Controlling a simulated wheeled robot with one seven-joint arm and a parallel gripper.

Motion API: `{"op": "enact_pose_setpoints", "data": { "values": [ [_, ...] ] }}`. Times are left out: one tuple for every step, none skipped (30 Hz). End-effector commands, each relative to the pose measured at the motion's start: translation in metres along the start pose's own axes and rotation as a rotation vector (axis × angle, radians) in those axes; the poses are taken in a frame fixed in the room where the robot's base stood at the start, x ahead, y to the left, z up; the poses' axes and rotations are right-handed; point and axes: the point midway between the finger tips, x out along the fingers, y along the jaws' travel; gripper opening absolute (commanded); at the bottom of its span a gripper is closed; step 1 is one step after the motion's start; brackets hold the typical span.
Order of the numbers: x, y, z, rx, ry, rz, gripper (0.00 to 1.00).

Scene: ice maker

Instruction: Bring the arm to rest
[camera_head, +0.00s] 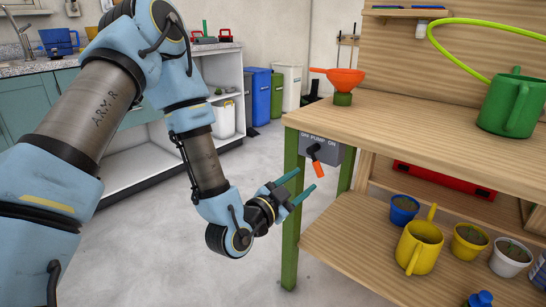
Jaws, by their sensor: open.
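My gripper (296,186) is open and empty, with its two teal fingers apart. It hangs in front of the green left leg of the wooden workbench, low and left of the pump switch box (321,151). The box is grey, is marked with pump and on lettering, and has an orange-tipped lever (318,166) that points down and to the right. The fingertips look close to the lever in the picture, and I see no contact. My blue and grey arm reaches in from the left side and bends down to the gripper.
The wooden workbench (400,115) fills the right side. An orange funnel (345,80) and a green watering can (512,103) stand on it. Its lower shelf holds a yellow watering can (419,247) and several pots. Bins (258,96) stand at the back. The floor (210,270) below my gripper is clear.

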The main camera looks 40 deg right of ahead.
Motion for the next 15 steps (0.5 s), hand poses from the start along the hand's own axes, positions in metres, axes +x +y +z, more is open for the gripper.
{"op": "enact_pose_setpoints", "data": {
  "values": [
    [0.0,0.0,0.0,0.0,0.0,0.0,0.55],
    [0.0,0.0,0.0,0.0,0.0,0.0,0.55],
    [0.0,0.0,0.0,0.0,0.0,0.0,0.55],
    [0.0,0.0,0.0,0.0,0.0,0.0,0.55],
    [0.0,0.0,0.0,0.0,0.0,0.0,0.55],
    [0.0,-0.001,0.001,0.0,-0.003,0.0,0.55],
    [0.0,-0.002,0.002,0.0,-0.008,0.001,0.55],
    [0.0,-0.004,0.004,0.0,-0.017,0.004,0.55],
    [-0.001,-0.009,0.007,-0.001,-0.037,0.008,0.55],
    [-0.002,-0.015,0.012,-0.002,-0.06,0.013,0.55],
    [-0.004,-0.021,0.018,-0.004,-0.09,0.019,0.55],
    [-0.007,-0.032,0.028,-0.01,-0.14,0.027,0.55],
    [-0.011,-0.042,0.036,-0.018,-0.184,0.032,0.55],
    [-0.017,-0.053,0.046,-0.029,-0.238,0.035,0.55],
    [-0.026,-0.069,0.059,-0.048,-0.313,0.037,0.55]
  ]
}}
